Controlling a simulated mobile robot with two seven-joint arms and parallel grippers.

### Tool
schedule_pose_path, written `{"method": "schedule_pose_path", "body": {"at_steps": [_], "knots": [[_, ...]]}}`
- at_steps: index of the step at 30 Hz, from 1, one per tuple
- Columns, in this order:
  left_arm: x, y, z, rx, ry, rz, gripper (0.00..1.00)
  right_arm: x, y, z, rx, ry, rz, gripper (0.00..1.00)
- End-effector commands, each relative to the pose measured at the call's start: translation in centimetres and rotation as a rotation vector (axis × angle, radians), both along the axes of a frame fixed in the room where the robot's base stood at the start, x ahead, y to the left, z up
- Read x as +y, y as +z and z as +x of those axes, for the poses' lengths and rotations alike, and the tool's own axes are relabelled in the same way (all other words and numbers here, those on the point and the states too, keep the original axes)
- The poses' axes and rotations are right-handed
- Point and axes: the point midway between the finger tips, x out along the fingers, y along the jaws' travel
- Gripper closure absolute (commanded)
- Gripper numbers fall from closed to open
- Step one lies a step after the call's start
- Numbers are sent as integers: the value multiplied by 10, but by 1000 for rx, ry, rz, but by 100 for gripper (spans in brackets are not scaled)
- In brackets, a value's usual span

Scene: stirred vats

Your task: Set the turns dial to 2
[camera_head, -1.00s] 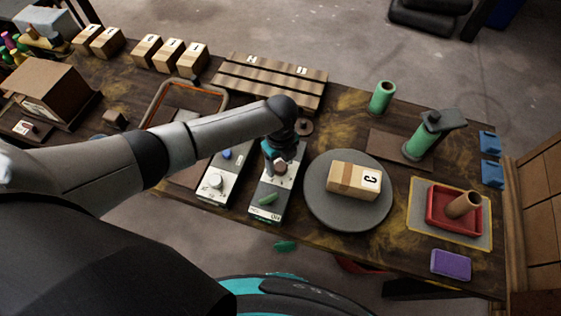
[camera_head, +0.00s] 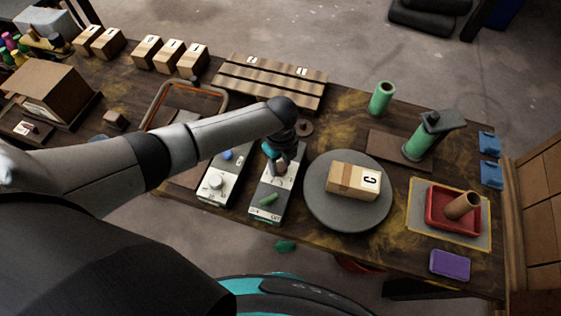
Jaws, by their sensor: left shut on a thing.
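A pale control box (camera_head: 256,192) with a green switch (camera_head: 268,200) near its front end stands at the table's front edge. My left gripper (camera_head: 280,167) points down over the upper part of this box and is shut on a small dial there. The fingers mostly hide the dial, and its setting cannot be read. A second control box (camera_head: 209,196) stands just left of it, with a white round knob (camera_head: 216,181) and a blue button (camera_head: 227,155). My right gripper is not in view.
A round grey turntable (camera_head: 318,208) bearing a wooden block marked C (camera_head: 354,181) is close to the right of my gripper. A slatted wooden rack (camera_head: 270,82) lies behind. A red tray (camera_head: 436,211) and green cylinders (camera_head: 381,97) are farther right.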

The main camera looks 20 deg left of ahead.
Motion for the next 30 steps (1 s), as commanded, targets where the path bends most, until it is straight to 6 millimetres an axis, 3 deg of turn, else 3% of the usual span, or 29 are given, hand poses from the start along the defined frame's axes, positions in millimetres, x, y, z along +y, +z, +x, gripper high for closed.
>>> {"method": "schedule_pose_path", "body": {"at_steps": [30], "knots": [[0,2,-1,3,898,1,100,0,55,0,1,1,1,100]]}}
